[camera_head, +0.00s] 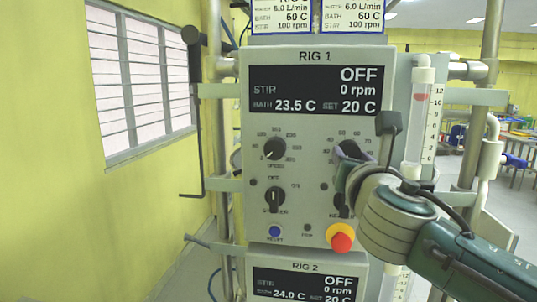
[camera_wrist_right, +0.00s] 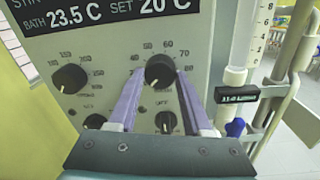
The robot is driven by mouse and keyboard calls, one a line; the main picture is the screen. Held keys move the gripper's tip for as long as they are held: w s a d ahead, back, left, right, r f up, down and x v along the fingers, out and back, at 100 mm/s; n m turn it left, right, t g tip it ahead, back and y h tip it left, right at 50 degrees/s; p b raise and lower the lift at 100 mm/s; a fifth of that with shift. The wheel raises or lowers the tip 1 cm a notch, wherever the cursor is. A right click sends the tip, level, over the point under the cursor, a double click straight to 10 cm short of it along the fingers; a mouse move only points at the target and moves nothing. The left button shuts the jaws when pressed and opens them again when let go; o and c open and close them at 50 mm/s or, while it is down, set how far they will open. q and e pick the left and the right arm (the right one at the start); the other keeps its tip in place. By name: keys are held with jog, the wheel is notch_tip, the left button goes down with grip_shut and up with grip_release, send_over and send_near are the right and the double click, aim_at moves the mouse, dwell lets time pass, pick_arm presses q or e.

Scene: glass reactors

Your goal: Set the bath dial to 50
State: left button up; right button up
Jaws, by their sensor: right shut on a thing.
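The RIG 1 panel fills the middle of the head view. Its bath dial (camera_head: 348,148), a black knob with a scale around it, is on the right of the panel, partly hidden by my right arm. The display (camera_head: 315,90) reads OFF, 0 rpm, bath 23.5 C and set 20 C. In the right wrist view the two pale fingers of my right gripper (camera_wrist_right: 158,82) are shut on the bath dial (camera_wrist_right: 160,70), one on each side. The dial's white mark points down and slightly left. My left gripper is not in view.
The speed dial (camera_head: 275,148) and a lower selector knob (camera_head: 275,198) are on the panel's left. A red stop button (camera_head: 341,242) and a blue button (camera_head: 275,231) sit below. A glass tube (camera_head: 420,110) stands right of the panel. RIG 2 (camera_head: 305,280) is below.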

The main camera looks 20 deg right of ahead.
grip_shut()
jog(key=m+h+b, duration=0.1)
jog(key=m+b, duration=1.1)
jog(key=m, duration=0.9)
jog(key=shift+a+f+m+b, duration=0.1)
jog(key=shift+f+m+b, duration=0.05)
jog(key=shift+m+b, duration=0.65)
jog(key=shift+m, duration=0.5)
